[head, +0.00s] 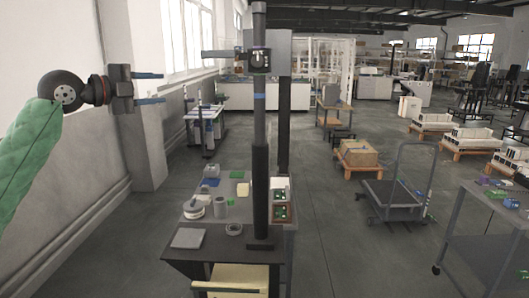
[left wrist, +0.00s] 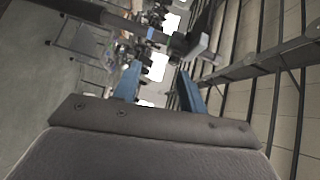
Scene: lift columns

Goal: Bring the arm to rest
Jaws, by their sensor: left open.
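My left arm comes in from the left in the head view, in a green padded sleeve with a dark wrist. My left gripper (head: 150,87) is raised high at the left, near the white wall and windows. Its two blue-grey fingers point right and stand apart, with nothing between them. The left wrist view shows the same spread blue fingers (left wrist: 158,88), also empty. My right gripper is not in view.
A tall dark lift column (head: 261,170) rises from a workbench (head: 190,243) holding small parts and trays. A grey cart (head: 392,194) stands right of it, near pallets with boxes (head: 358,154). A table (head: 487,220) stands at the right edge. Open floor (head: 340,250) lies between.

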